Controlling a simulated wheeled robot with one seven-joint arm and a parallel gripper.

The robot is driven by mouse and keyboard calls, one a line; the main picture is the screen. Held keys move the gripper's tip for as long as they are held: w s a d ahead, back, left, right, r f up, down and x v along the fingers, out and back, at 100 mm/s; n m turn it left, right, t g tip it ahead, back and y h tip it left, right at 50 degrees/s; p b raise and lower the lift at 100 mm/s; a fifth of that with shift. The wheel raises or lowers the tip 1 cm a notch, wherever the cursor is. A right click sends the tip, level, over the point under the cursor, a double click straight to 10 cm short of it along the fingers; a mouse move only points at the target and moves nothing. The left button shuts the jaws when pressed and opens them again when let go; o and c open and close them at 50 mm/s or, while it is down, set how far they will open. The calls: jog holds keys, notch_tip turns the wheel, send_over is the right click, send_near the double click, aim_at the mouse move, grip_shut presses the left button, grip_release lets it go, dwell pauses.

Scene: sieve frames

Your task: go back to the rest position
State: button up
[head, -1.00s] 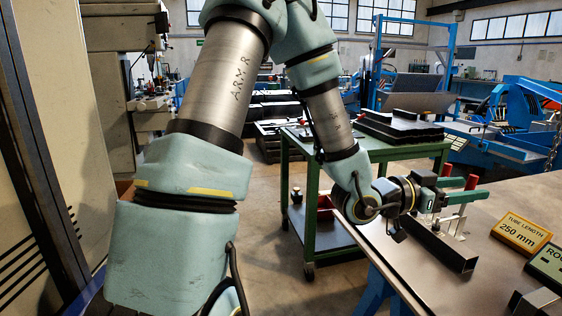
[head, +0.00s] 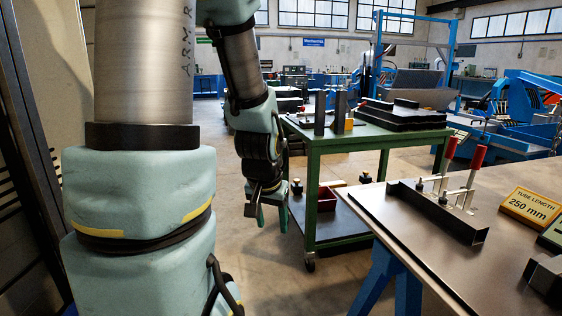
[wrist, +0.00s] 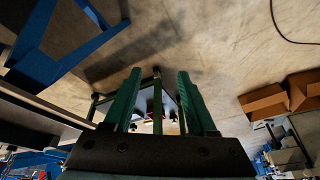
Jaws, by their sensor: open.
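My gripper (head: 266,210) hangs fingers down in the head view, left of the green trolley and clear of the workbench. In the wrist view its two green fingers (wrist: 158,105) stand apart with nothing held between them. The floor and part of the trolley show beyond the fingers. My arm is folded back on the left side of the head view.
The green trolley (head: 313,190) stands close right of my gripper. Open boxes (wrist: 265,101) lie on the floor.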

jog(key=s+a+n+g+b, duration=0.1)
jog(key=s+a+n+g, duration=0.15)
jog(key=s+a, duration=0.25)
notch_tip(320, 180, up, 14)
jog(key=p, duration=1.4)
jog(key=shift+d+y, duration=0.2)
jog(key=shift+y, duration=0.1)
jog(key=shift+f, duration=0.1)
